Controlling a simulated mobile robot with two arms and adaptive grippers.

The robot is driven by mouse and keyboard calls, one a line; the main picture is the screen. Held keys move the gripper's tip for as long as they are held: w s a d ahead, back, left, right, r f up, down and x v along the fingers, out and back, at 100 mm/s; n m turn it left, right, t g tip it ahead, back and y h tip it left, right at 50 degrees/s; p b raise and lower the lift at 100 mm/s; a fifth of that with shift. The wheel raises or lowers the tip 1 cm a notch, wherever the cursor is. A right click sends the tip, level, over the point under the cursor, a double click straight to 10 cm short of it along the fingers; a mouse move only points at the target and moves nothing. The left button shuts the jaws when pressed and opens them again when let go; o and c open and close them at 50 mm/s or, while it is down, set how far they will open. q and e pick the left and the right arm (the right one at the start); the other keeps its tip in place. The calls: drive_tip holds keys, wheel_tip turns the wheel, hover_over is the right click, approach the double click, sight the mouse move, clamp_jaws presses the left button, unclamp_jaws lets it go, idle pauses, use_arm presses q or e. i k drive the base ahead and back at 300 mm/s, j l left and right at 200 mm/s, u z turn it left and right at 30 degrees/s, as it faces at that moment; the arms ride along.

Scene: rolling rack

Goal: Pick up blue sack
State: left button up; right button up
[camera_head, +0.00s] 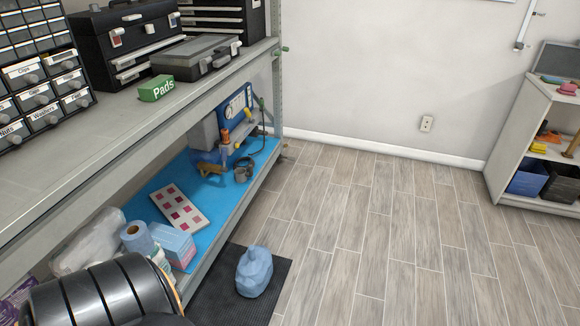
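A pale blue, lumpy sack (254,272) sits on a dark floor mat (222,298) in the lower middle of the head view. It stands a little to the right of the rack's lower shelf, with open floor to its right. Neither of my grippers shows in the head view.
The rack's lower shelf has a blue liner (225,193) with a sample board (180,207), a paper roll (137,237) and a blue-grey machine (222,127). Toolboxes (125,35) stand above. A black ribbed shape (105,295) fills the lower left. The wood floor (400,240) is clear.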

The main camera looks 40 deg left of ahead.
sight(255, 271)
drive_tip(key=i+l+u, duration=0.15)
drive_tip(key=i, duration=0.3)
drive_tip(key=i+l+u, duration=0.2)
drive_tip(key=i, duration=0.25)
drive_tip(key=i+j+u, duration=0.1)
drive_tip(key=i+u, duration=0.2)
drive_tip(key=u, duration=0.2)
drive_tip(key=i+u, duration=0.3)
drive_tip(key=u, duration=0.2)
drive_tip(key=i+l+u, duration=0.15)
drive_tip(key=i+u, duration=0.2)
drive_tip(key=u, duration=0.15)
drive_tip(key=i+l+u, duration=0.2)
drive_tip(key=u, duration=0.3)
drive_tip(key=i+l, duration=0.05)
